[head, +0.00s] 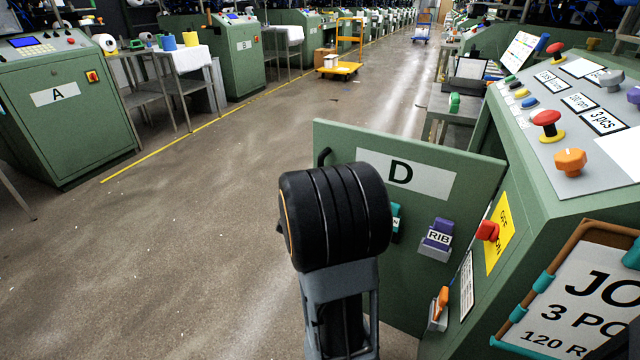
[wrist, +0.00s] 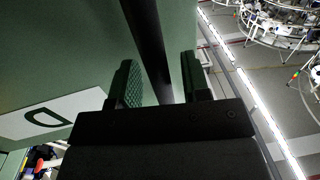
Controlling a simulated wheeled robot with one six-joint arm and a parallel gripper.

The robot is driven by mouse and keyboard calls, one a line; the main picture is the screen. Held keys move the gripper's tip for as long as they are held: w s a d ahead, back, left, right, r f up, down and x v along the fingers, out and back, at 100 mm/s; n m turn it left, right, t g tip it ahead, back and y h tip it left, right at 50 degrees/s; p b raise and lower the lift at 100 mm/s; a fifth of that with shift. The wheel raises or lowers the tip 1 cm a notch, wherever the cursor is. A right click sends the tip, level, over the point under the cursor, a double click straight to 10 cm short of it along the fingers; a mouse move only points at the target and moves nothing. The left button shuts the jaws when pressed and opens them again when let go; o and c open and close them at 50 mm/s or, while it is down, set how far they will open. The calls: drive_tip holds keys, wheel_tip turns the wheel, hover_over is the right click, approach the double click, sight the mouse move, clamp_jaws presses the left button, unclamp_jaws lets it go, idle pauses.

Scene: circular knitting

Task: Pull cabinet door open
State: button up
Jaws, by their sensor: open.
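The green cabinet door (head: 455,190) with a white D label stands swung out from the cabinet (head: 555,205) in the head view, its free edge toward the left. Its dark bar handle (head: 323,158) is near that edge, partly hidden by my arm. In the wrist view, the dark handle bar (wrist: 148,40) runs between the two fingers of my gripper (wrist: 160,85). The fingers are apart, one on each side of the bar, with gaps visible. The door (wrist: 60,60) fills the left of that view. The head view hides my fingers behind my wrist.
Purple RIB (head: 438,238) and orange (head: 440,300) items sit in holders on the door. The cabinet carries a red switch (head: 487,230) and knobs on top. A framed job board (head: 570,300) is at lower right. The floor (head: 200,230) left of the door is clear.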

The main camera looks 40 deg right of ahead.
drive_tip(key=b+v, duration=0.6)
drive_tip(key=v, duration=0.8)
drive_tip(key=shift+w, duration=0.15)
idle(0.4)
